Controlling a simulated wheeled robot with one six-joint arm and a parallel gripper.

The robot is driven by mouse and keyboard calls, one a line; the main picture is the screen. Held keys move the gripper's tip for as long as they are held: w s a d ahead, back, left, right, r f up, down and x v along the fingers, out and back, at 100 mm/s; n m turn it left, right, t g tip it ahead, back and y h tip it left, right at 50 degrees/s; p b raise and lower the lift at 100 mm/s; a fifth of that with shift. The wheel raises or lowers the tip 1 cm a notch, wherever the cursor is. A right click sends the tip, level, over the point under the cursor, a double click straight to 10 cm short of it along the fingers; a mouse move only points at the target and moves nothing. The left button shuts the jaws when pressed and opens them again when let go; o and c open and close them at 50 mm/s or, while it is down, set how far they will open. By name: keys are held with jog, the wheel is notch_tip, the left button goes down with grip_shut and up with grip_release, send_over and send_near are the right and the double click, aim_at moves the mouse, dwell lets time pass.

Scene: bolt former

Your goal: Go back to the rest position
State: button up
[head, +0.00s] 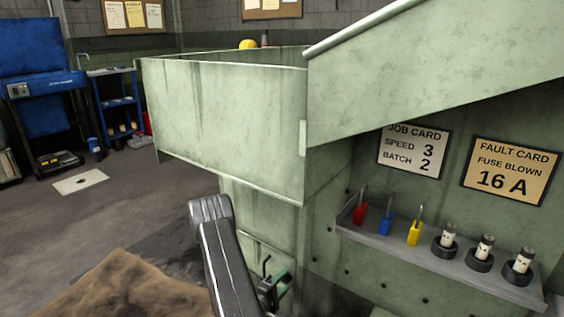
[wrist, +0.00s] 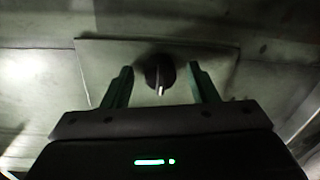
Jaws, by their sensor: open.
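My arm reaches down in front of the pale green machine (head: 225,125) in the head view. My gripper (head: 274,284) shows there only in part, low beside the machine, with green fingers. In the wrist view my gripper (wrist: 162,74) is open, its two green fingers apart. A dark round knob (wrist: 158,70) with a light pointer mark lies between the fingertips in that view. The knob sits on a pale plate (wrist: 98,62). I cannot tell whether the fingers touch the knob. The knob is not visible in the head view.
A shelf (head: 398,250) at right holds a red, a blue and a yellow tag and three fuses (head: 485,252). Above it hang a job card (head: 412,150) and a fault card (head: 508,170). The machine's sheet-metal guard overhangs my arm. Open floor (head: 120,215) lies to the left.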

jog(key=shift+s, duration=0.1)
jog(key=f+p+v, duration=0.1)
jog(key=p+v, duration=0.2)
jog(key=v, duration=1.1)
jog(key=shift+w+d+f+m+t+b, duration=0.15)
jog(key=shift+w+d+m+b, duration=0.45)
jog(key=shift+w+d+m, duration=1.65)
jog(key=shift+w+d+r+m+t+b, duration=0.15)
jog(key=shift+w+d+m+b, duration=0.4)
jog(key=shift+w+m, duration=2)
jog(key=shift+w+d+f+m+t+b, duration=0.2)
jog(key=shift+w+d+m+b, duration=0.85)
jog(key=shift+m, duration=2.75)
jog(key=shift+s+d+p, duration=0.15)
jog(key=shift+d+p, duration=0.05)
jog(key=shift+p, duration=0.2)
jog(key=shift+r, duration=0.15)
